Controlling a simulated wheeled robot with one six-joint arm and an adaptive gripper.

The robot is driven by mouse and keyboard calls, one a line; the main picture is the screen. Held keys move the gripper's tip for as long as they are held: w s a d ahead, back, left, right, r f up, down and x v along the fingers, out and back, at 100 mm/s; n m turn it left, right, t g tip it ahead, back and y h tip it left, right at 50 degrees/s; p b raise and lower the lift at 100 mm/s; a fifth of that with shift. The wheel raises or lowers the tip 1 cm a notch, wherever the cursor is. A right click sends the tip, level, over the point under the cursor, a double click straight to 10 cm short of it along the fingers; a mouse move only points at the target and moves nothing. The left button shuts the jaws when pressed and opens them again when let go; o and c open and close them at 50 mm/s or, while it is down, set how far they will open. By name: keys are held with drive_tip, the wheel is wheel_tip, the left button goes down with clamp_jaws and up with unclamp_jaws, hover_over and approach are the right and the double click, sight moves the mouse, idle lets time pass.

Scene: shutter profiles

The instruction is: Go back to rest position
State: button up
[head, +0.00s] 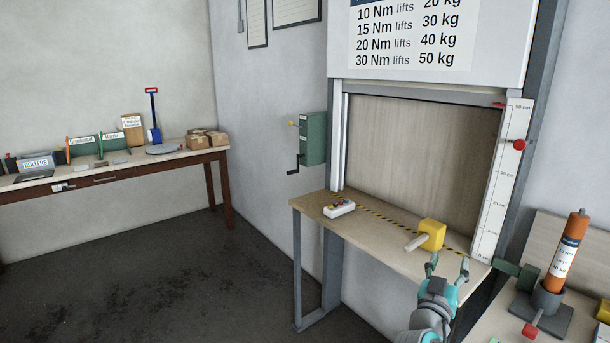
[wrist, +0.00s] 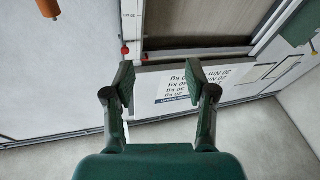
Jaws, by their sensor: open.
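My gripper (head: 448,266) is at the lower right of the head view, just in front of the front edge of the wooden bench (head: 385,250) under the shutter frame. Its fingers are apart with nothing between them. In the wrist view my gripper (wrist: 158,85) shows both fingers spread and empty, with the white torque chart (wrist: 185,84) upside down beyond them. A yellow block with a pale wooden handle (head: 431,235) lies on the bench just behind and left of my gripper, apart from it.
A white button box (head: 339,208) sits on the bench's left. A ruler (head: 503,180) with a red marker stands right of the opening. An orange cylinder (head: 565,252) stands upright in a dark holder at right. A long table (head: 110,168) with boxes and bins is at left. Open floor (head: 170,280) lies between.

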drive_tip(key=s+a+f+n+y, duration=0.3)
drive_tip(key=s+a+f+y, duration=0.15)
drive_tip(key=s+f, duration=0.8)
drive_tip(key=s+a+f+n+y, duration=0.2)
drive_tip(key=s+a+f+y, duration=0.25)
drive_tip(key=s+f, duration=0.8)
drive_tip(key=s+a+f+g+y, duration=0.1)
drive_tip(key=s+a, duration=0.1)
drive_tip(key=s, duration=0.6)
drive_tip(key=s+a+f+y, duration=0.1)
drive_tip(key=s+a, duration=0.2)
drive_tip(key=s, duration=0.6)
drive_tip(key=s+r, duration=0.3)
drive_tip(key=s, duration=0.4)
drive_tip(key=s+r+g, duration=0.1)
drive_tip(key=s+r, duration=0.2)
drive_tip(key=s, duration=0.4)
drive_tip(key=shift+a+r+y, duration=0.15)
drive_tip(key=shift+r+y, duration=0.05)
drive_tip(key=shift+y, duration=0.2)
drive_tip(key=shift+s, duration=0.1)
